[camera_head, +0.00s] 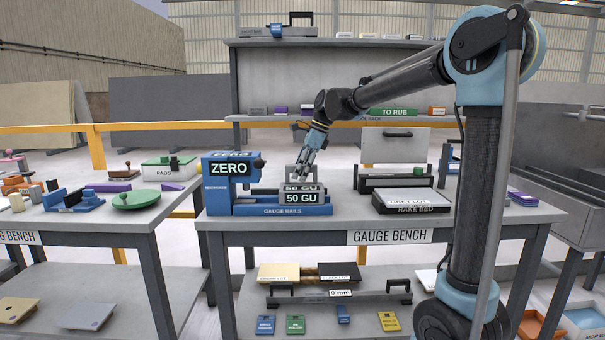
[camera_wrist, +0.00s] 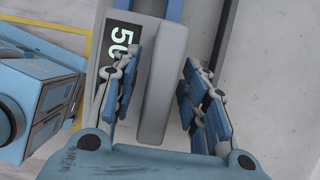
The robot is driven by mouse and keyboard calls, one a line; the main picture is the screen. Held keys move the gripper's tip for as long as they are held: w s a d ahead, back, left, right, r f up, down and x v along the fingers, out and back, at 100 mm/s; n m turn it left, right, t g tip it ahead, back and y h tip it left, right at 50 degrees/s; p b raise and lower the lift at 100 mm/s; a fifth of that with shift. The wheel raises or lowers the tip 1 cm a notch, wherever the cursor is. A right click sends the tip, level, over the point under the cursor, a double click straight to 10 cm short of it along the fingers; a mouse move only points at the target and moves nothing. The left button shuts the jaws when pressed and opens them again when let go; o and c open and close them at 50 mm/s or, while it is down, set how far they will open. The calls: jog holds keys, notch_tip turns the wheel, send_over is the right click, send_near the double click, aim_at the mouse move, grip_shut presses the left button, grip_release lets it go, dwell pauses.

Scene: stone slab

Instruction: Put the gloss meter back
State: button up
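The gloss meter (camera_head: 303,193) is a grey box with a raised handle and dark "50 GU" displays. It sits on the blue gauge rails (camera_head: 255,211) on the gauge bench, right of the blue ZERO block (camera_head: 229,169). My gripper (camera_head: 303,172) is just above it, pointing down. In the wrist view, the meter's grey handle (camera_wrist: 163,90) lies between the spread fingers of my gripper (camera_wrist: 161,62), with gaps on both sides. Part of the "50" display (camera_wrist: 121,38) shows beside the left finger. The handle's lower end is close to my palm.
Right of the meter are the rake bed (camera_head: 412,206) and a black stand with a pale panel (camera_head: 394,147). A shelf (camera_head: 335,117) runs behind the bench. A lower shelf holds a 0 mm bar (camera_head: 341,293) and coloured tags. The left bench (camera_head: 84,217) carries pads and tools.

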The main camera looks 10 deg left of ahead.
jog(key=v, duration=1.2)
jog(key=shift+d, duration=0.1)
jog(key=s+d+f+n+t+h, duration=0.1)
jog(key=s+d+f+n, duration=0.4)
jog(key=d, duration=0.6)
jog(key=s+d+f+n+t+h, duration=0.1)
jog(key=s+d+f+n, duration=0.1)
jog(key=s+d+f, duration=0.75)
jog(key=s+d+f+n+h, duration=0.1)
jog(key=s+d+f+n, duration=0.3)
jog(key=s+d+f, duration=0.2)
jog(key=s+d+f+n+t+h, duration=0.1)
jog(key=s+d+f+n, duration=0.3)
jog(key=s+d+f, duration=0.3)
jog(key=d+f, duration=0.3)
jog(key=f, duration=0.2)
jog(key=shift+d+f, duration=0.2)
jog(key=shift+f, duration=0.15)
